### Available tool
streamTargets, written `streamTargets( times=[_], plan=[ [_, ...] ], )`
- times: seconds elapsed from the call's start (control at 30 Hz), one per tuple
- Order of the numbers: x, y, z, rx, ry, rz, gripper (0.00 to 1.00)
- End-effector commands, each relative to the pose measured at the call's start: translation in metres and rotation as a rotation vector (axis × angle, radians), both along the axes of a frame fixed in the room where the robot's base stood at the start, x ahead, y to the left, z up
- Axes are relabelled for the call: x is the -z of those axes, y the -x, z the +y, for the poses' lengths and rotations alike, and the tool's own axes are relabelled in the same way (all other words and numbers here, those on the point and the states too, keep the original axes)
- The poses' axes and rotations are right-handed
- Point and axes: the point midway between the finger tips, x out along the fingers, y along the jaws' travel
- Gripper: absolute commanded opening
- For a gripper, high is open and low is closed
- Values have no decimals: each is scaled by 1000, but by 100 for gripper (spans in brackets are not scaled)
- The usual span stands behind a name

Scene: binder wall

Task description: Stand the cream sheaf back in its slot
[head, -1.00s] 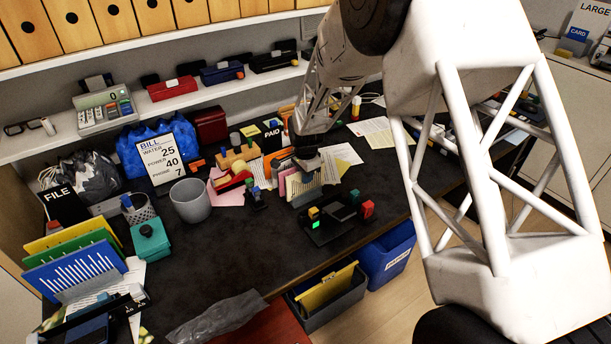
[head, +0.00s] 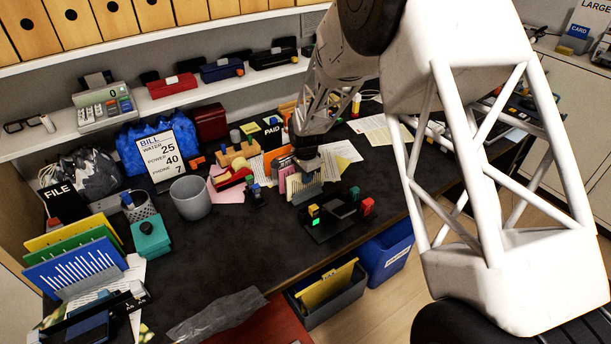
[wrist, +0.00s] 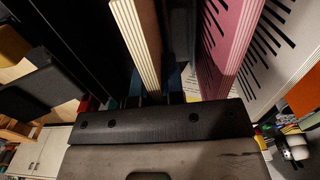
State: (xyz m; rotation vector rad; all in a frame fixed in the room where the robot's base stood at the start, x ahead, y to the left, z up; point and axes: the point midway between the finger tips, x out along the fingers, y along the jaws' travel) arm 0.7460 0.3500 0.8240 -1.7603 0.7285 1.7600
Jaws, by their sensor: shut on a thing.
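The cream sheaf (wrist: 137,40) shows its ribbed edge in the wrist view, upright with a brown side, just ahead of my gripper (wrist: 160,97). My gripper is shut on it; the fingertips are mostly hidden behind the dark gripper body. A pink sheaf (wrist: 225,45) stands to the right, apart from the cream one, with a dark gap between. In the head view my gripper (head: 306,162) is over the small sorter on the desk, where the pink sheaf (head: 292,186) shows. The slot's bottom is hidden.
A white lined sheet (wrist: 285,50) stands right of the pink sheaf.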

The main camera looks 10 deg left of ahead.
Motion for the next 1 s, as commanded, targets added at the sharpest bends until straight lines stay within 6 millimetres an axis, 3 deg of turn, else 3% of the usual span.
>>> streamTargets(
  times=[0.43, 0.47, 0.63, 1.0],
  plan=[
    [3, 0, 0, 0, 0, 0, 0],
    [3, 0, 0, 0, 0, 0, 14],
    [3, 0, 0, 0, 0, 0, 39],
    [1, 0, 0, 0, 0, 0, 39]
  ],
)
